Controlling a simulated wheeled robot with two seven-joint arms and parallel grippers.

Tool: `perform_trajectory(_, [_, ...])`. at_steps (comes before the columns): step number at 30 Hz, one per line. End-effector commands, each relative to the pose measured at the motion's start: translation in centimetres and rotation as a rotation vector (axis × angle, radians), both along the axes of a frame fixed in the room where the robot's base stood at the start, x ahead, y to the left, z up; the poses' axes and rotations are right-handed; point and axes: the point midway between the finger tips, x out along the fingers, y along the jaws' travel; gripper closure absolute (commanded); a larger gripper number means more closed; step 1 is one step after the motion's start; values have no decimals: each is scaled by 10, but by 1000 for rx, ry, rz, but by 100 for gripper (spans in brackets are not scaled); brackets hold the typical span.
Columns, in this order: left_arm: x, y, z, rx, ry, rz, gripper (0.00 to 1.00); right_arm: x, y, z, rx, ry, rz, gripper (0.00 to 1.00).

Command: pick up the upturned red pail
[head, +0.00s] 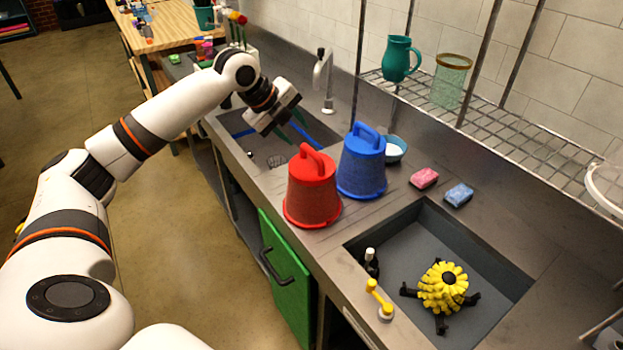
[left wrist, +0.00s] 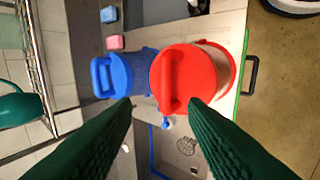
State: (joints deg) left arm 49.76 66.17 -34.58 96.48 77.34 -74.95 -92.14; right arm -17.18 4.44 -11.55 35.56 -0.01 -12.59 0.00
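The red pail (head: 312,190) stands upturned on the metal counter, its loop handle (head: 318,158) on top. In the left wrist view the red pail (left wrist: 205,75) shows from above, its handle (left wrist: 168,80) ahead of my fingertips. My left gripper (head: 292,138) is above the left sink, beyond the pail and higher than it. Its dark green fingers are spread with nothing between them, and they do not touch the pail. In the left wrist view the open gripper (left wrist: 162,104) shows both fingers. My right gripper is not in view.
An upturned blue pail (head: 362,170) stands close beside the red one. Behind it are a bowl (head: 395,149), a pink sponge (head: 424,178) and a blue sponge (head: 458,194). The right sink (head: 402,242) holds a yellow and black object (head: 443,285). A tap (head: 324,80) rises behind the left sink.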

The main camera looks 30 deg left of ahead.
Motion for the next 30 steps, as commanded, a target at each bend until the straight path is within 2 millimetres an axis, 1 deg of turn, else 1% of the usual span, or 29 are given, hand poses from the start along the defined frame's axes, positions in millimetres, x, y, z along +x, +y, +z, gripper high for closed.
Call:
perform_trajectory(1, [5,-4,-7,-3,6,-1,61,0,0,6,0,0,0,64])
perform_trajectory(6, [18,-9,-29,-3,3,1,61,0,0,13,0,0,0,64])
perform_trajectory(11, [23,-11,-39,-2,2,1,61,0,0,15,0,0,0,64])
perform_trajectory(13, [25,-12,-45,-1,5,1,61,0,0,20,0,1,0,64])
perform_trajectory(17, [30,-17,-63,-2,6,-1,61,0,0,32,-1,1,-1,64])
perform_trajectory(21, [40,-20,-79,-3,2,2,61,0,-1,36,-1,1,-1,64])
perform_trajectory(24, [42,-21,-85,-2,3,1,61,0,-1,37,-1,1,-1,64])
perform_trajectory(30, [42,-21,-86,-1,1,0,61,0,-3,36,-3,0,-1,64])
